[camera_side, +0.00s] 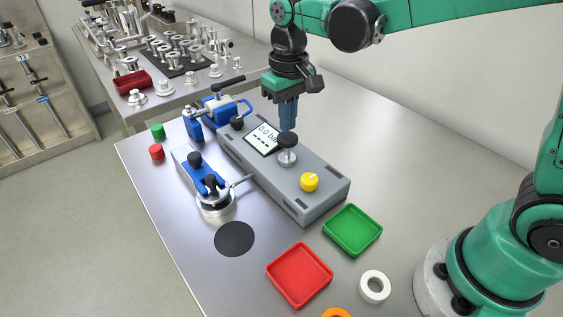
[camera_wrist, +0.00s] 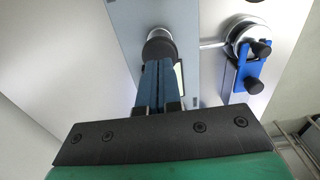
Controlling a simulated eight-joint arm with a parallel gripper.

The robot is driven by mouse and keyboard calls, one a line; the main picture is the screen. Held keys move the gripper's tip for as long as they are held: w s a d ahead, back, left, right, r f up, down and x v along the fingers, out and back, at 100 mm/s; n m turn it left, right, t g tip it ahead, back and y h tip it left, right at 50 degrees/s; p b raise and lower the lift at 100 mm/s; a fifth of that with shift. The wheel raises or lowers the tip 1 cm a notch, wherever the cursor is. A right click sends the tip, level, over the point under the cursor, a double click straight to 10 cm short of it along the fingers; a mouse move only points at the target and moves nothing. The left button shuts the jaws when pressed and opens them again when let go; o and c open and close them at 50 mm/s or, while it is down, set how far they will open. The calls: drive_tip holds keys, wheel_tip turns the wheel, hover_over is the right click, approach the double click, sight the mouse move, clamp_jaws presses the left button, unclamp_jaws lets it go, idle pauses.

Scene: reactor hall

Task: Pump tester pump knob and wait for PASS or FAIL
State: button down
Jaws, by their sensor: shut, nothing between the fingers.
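The grey tester box (camera_side: 312,197) lies on the metal table. Its tilted display (camera_side: 264,138) reads what looks like 0.0 with a unit beside it and dashes below. A black-topped pump knob (camera_side: 287,140) on a metal stem stands on the box beside the display. A yellow knob (camera_side: 310,182) sits closer to the near end. My gripper (camera_side: 288,128) is shut and empty, pointing down with its blue fingertips right at or just above the pump knob. In the wrist view the fingertips (camera_wrist: 161,62) overlap the knob (camera_wrist: 159,46); I cannot tell whether they touch.
A blue clamp fixture with a round metal part (camera_side: 215,203) stands left of the box. A green tray (camera_side: 353,230), a red tray (camera_side: 300,274) and a white ring (camera_side: 374,287) lie in front. A black disc (camera_side: 234,239) is flat on the table.

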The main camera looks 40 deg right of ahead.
sight(287, 136)
drive_tip(key=shift+f, duration=2.15)
drive_tip(key=shift+r, duration=2.5)
drive_tip(key=shift+f, duration=0.3)
drive_tip(key=shift+f, duration=2.1)
drive_tip(key=shift+r, duration=2.4)
drive_tip(key=shift+f, duration=0.2)
